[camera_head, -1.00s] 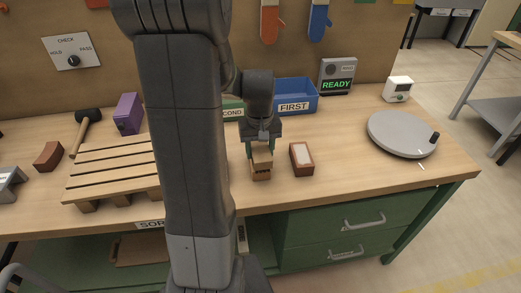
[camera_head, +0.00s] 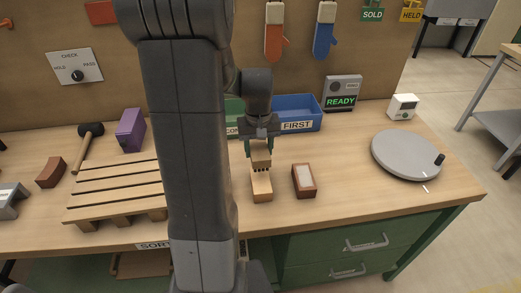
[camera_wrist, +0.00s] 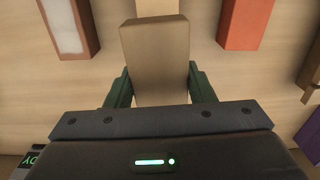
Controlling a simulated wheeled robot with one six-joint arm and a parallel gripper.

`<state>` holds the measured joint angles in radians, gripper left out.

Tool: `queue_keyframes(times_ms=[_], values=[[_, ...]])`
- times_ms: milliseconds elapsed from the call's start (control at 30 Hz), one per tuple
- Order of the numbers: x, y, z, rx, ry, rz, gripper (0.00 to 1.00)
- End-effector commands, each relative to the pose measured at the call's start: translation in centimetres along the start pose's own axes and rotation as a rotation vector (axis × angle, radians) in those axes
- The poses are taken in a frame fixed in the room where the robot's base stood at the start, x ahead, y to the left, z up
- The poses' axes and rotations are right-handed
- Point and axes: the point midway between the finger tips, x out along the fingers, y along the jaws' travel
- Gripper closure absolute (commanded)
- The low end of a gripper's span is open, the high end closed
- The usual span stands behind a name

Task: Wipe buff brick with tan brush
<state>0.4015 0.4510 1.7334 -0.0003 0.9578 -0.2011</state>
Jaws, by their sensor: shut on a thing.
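My gripper (camera_head: 261,148) is shut on the tan brush (camera_head: 260,158), a block with dark bristles pointing down. In the wrist view, the brush (camera_wrist: 155,55) is between the green fingers. The buff brick (camera_head: 262,188) lies on the bench just below and on the near side of the brush. A small part of the buff brick (camera_wrist: 158,7) shows past the brush in the wrist view. I cannot tell whether the bristles touch it.
A red-brown brick with a pale top (camera_head: 303,180) lies close right of the buff brick. A slatted pallet (camera_head: 115,190) is left, a blue FIRST bin (camera_head: 298,113) behind, and a grey turntable (camera_head: 405,155) far right. An orange-red brick (camera_wrist: 246,22) shows in the wrist view.

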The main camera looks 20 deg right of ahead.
Motion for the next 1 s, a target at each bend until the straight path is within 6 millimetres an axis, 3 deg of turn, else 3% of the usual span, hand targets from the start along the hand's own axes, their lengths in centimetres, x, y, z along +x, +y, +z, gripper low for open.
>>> queue_keyframes(times_ms=[400,1000], values=[[-3.9,-0.6,-0.2,-0.001,0.0,0.0,0.8],[-3.9,-0.7,-0.2,-0.001,0.0,0.0,0.8]])
